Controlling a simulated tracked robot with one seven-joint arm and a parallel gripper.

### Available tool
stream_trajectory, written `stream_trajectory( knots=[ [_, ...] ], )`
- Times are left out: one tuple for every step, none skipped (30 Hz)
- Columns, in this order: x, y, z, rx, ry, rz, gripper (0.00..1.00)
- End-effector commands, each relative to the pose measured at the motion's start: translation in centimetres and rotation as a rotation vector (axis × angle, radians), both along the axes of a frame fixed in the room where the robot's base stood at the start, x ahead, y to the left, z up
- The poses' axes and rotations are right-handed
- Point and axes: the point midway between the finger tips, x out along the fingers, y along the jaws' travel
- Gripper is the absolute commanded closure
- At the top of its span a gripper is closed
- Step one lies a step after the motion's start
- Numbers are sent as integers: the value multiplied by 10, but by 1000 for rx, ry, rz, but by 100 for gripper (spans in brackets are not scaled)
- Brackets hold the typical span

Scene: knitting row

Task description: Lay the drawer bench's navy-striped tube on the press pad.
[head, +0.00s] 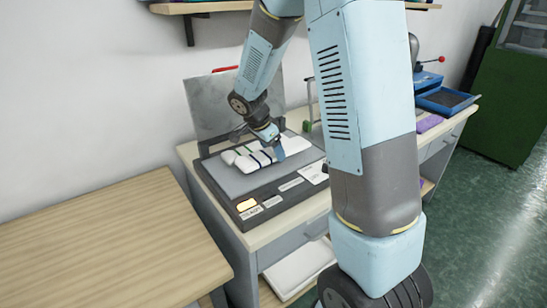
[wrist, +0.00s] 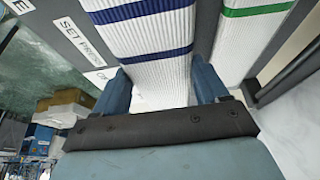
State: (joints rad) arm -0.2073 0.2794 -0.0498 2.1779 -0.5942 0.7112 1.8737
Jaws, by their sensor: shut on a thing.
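The white navy-striped tube (head: 262,159) is at the press pad (head: 228,182), over its grey surface. In the wrist view the tube (wrist: 150,40) runs between the two blue fingers of my gripper (wrist: 163,88), with two navy bands showing. My gripper (head: 279,148) is shut on this tube from above. I cannot tell whether the tube's whole underside touches the pad. My gripper hides part of it in the head view.
A white green-striped tube (wrist: 258,28) lies beside it on the pad. The press's raised metal plate (head: 225,103) stands behind. A wooden table (head: 100,240) is at left. Blue trays (head: 445,98) are at right.

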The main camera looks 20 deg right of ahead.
Motion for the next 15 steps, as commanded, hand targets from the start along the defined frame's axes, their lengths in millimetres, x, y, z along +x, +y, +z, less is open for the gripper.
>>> stream_trajectory(
  knots=[
    [2, 0, -2, 0, 1, 0, 55],
    [3, 1, -4, 0, 1, 1, 55],
    [5, 1, -7, 0, 1, 0, 55],
    [5, 1, -10, -1, 2, -1, 55],
    [4, 1, -15, -1, 3, -1, 55],
    [4, 1, -21, 0, 4, -1, 55],
    [4, 1, -25, -1, 4, -1, 55],
    [4, 1, -29, -1, 4, -1, 55],
    [4, 1, -33, 0, 3, 0, 55],
    [4, 1, -35, 0, 2, -1, 55],
    [4, 1, -36, 0, 2, -1, 55],
    [4, 1, -37, 1, 1, -1, 55],
    [4, 1, -37, 1, 1, -1, 55],
    [4, 1, -36, 1, 0, -2, 55],
    [4, 1, -36, 1, 0, -2, 55]
  ],
)
